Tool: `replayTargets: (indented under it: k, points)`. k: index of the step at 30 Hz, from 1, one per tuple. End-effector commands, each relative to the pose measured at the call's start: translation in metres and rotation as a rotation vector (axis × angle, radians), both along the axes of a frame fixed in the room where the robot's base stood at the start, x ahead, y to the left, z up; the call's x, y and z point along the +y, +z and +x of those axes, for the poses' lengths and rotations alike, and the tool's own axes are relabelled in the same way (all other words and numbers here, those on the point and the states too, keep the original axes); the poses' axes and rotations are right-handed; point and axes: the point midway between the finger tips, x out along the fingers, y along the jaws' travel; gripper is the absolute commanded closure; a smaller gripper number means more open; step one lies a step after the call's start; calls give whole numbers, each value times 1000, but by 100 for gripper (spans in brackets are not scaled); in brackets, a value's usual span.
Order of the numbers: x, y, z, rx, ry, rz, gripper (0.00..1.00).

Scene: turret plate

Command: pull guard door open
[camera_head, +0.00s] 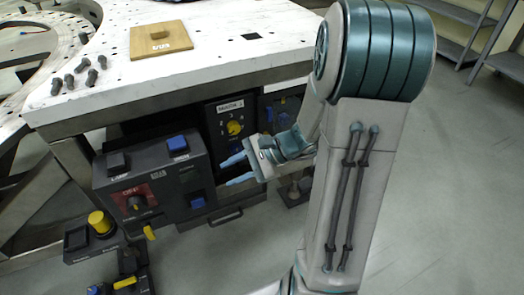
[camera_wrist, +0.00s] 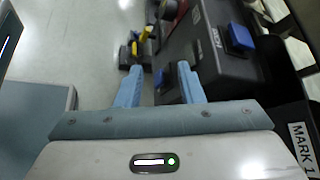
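My gripper (camera_head: 226,172) is open, its two blue fingers apart with nothing between them. It is in front of the panels under the white table, by the right side of the dark grey control box (camera_head: 160,200). In the wrist view the open fingers (camera_wrist: 160,72) point toward the side of that box (camera_wrist: 218,62), which has a blue button (camera_wrist: 238,38). I cannot tell for certain which part is the guard door. A dark bar-like handle (camera_head: 226,218) shows low under the panels, below my gripper. The MARK 1 panel (camera_head: 225,112) with a yellow knob is partly behind my gripper.
The white table (camera_head: 110,88) overhangs the panels and carries a wooden board (camera_head: 160,38) and several dark pegs (camera_head: 74,76). Yellow-topped controls (camera_head: 100,222) stand low at the left. Shelves (camera_head: 465,30) stand at the back right. Grey floor (camera_head: 445,190) is clear at the right.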

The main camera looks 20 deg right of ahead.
Motion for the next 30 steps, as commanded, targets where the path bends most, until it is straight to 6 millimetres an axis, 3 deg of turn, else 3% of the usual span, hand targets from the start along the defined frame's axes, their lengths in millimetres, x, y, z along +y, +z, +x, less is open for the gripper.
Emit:
replayTargets:
  k: [1, 5, 9, 15, 18, 21, 25, 30]
  points:
    - [-14, -32, 14, 24, -100, 83, 66]
    - [-55, -75, 50, 53, -365, 293, 66]
    - [-116, -126, 79, 58, -657, 499, 66]
    - [-195, -188, 92, 38, -990, 700, 66]
    - [-219, -206, 91, 27, -1089, 754, 66]
    - [-231, -215, 91, 21, -1139, 779, 66]
    - [-233, -217, 99, 17, -1154, 787, 66]
    - [-226, -217, 127, 17, -1150, 786, 66]
